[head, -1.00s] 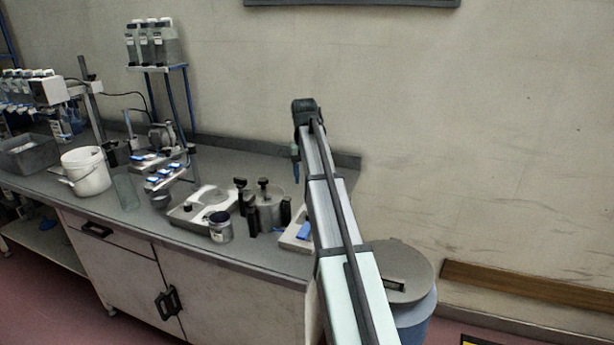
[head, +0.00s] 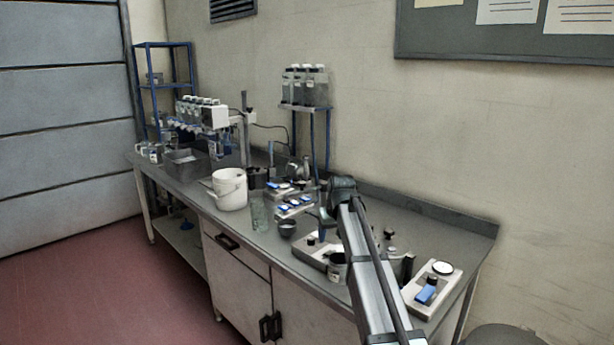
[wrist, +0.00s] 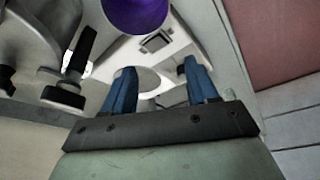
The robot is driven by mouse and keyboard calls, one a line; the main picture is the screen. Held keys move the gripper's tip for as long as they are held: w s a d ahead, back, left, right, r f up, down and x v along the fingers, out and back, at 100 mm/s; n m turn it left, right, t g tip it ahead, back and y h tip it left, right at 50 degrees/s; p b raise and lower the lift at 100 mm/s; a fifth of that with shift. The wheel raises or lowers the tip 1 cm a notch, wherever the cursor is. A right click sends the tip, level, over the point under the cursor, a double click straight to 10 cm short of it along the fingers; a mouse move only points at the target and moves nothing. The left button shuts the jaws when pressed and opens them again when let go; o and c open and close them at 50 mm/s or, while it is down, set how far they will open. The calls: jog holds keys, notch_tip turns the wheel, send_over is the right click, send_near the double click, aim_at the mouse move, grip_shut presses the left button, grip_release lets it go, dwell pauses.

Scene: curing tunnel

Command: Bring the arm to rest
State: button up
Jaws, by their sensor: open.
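My arm reaches up and away over the workbench (head: 440,228) in the head view. My gripper (head: 325,225) is at its far end, pointing down above the front middle of the bench. In the wrist view my gripper (wrist: 160,85) shows two blue fingers standing apart with nothing held between them. A white device with a round plate (wrist: 135,80) lies beyond the fingers. A purple round thing (wrist: 138,12) is at the top of that view, apart from the fingers.
A white bucket (head: 229,190), a clear glass vessel (head: 259,212) and a grey bin (head: 183,165) stand left of my gripper. A bottle rack (head: 305,90) stands behind. Red floor lies open at left.

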jog(key=s+a+f+n+t+y, duration=0.1)
jog(key=a+f+n, duration=0.15)
jog(key=a, duration=0.55)
jog(key=a+f+n, duration=0.1)
jog(key=a+f, duration=0.2)
jog(key=a, duration=0.6)
jog(key=s+f, duration=0.4)
jog(key=f, duration=0.7)
jog(key=s+d+f+m+g+h, duration=0.1)
jog(key=s+d+f+g, duration=0.1)
jog(key=s+d+f, duration=0.55)
jog(key=s+d+f+m+g, duration=0.15)
jog(key=s+d+f, duration=0.25)
jog(key=s+f, duration=0.65)
jog(key=s+d+f+m+g+h, duration=0.15)
jog(key=s+d+f, duration=0.4)
jog(key=f, duration=0.75)
jog(key=s+d+f+g, duration=0.2)
jog(key=s+d+f, duration=0.1)
jog(key=s, duration=0.8)
jog(key=s+d+f+m+g, duration=0.1)
jog(key=s+d+f+g, duration=0.1)
jog(key=s, duration=1)
jog(key=s+d+f+m+g, duration=0.1)
jog(key=s+d+f, duration=0.3)
jog(key=s, duration=0.7)
jog(key=shift+s+f+g, duration=0.35)
jog(key=shift+f+g, duration=0.3)
jog(key=shift+g, duration=0.15)
